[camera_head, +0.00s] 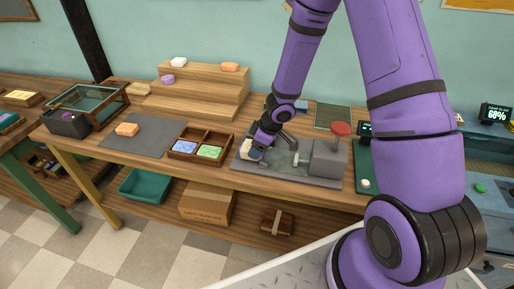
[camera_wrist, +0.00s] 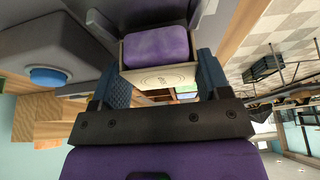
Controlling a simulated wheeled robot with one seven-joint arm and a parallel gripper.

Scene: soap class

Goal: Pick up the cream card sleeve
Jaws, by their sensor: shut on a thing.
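The cream card sleeve (camera_wrist: 160,77) is between the fingers of my gripper (camera_wrist: 163,84) in the wrist view, with a printed mark on its face. A purple soap bar (camera_wrist: 157,47) shows at the sleeve's opening; how deep it sits is hidden. In the head view my gripper (camera_head: 256,146) is shut on the sleeve (camera_head: 250,152) at the left end of a grey press fixture (camera_head: 318,172) on the wooden bench. I cannot tell whether the sleeve touches the fixture.
A block with a red knob (camera_head: 340,129) stands right of my gripper. A divided wooden tray (camera_head: 185,148) with green and blue soaps is to the left. Beyond it lies a grey mat (camera_head: 150,131) with an orange bar (camera_head: 127,129). Wooden steps (camera_head: 200,97) stand behind.

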